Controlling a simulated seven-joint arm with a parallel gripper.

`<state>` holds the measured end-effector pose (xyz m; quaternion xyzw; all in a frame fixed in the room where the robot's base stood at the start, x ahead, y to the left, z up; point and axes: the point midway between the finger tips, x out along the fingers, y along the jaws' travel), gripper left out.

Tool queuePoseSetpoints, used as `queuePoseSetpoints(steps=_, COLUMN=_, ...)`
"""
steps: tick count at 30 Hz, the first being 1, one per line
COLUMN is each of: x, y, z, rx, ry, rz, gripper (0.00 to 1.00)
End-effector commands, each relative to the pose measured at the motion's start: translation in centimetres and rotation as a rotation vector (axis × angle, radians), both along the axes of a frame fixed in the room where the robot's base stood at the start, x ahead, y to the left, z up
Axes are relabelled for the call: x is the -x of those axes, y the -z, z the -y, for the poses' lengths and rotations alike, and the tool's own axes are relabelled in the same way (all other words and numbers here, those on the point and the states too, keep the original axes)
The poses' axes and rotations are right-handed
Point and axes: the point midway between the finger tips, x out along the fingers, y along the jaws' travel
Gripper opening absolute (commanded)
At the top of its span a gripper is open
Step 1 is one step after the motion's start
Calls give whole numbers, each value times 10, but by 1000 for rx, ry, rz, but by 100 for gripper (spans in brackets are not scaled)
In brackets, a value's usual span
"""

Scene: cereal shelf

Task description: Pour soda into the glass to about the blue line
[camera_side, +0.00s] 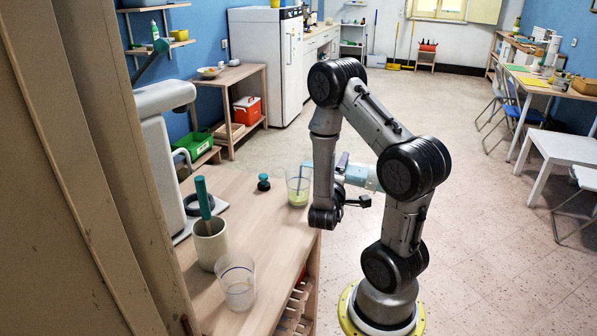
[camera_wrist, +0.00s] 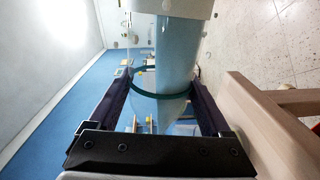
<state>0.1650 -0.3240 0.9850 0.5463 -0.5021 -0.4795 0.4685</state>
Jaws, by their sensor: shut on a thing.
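My gripper (camera_side: 343,178) is shut on a clear and light-blue bottle (camera_side: 362,176), partly hidden behind my arm in the side view. The bottle lies tilted near horizontal, its narrow end toward a clear glass (camera_side: 298,190) at the counter's right edge. That glass holds some pale yellow-green liquid low down; where its line lies against the liquid is too small to tell. In the wrist view my gripper (camera_wrist: 158,95) has a finger on each side of the bottle (camera_wrist: 175,55), which shows a teal ring. Whether liquid is flowing cannot be seen.
A second clear glass (camera_side: 238,290) with a blue line stands at the front of the wooden counter (camera_side: 275,235).

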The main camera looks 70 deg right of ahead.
Motion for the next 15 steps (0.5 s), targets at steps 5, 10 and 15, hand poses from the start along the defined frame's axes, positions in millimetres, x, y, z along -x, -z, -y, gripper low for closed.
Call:
queuePoseSetpoints(steps=5, x=-1, y=-3, z=0, rx=5, ry=0, rz=-12, gripper=16)
queuePoseSetpoints(steps=10, x=-1, y=-4, z=0, rx=6, ry=-1, rz=-20, gripper=16)
queuePoseSetpoints(steps=15, x=-1, y=-5, z=0, rx=6, ry=0, rz=-27, gripper=16)
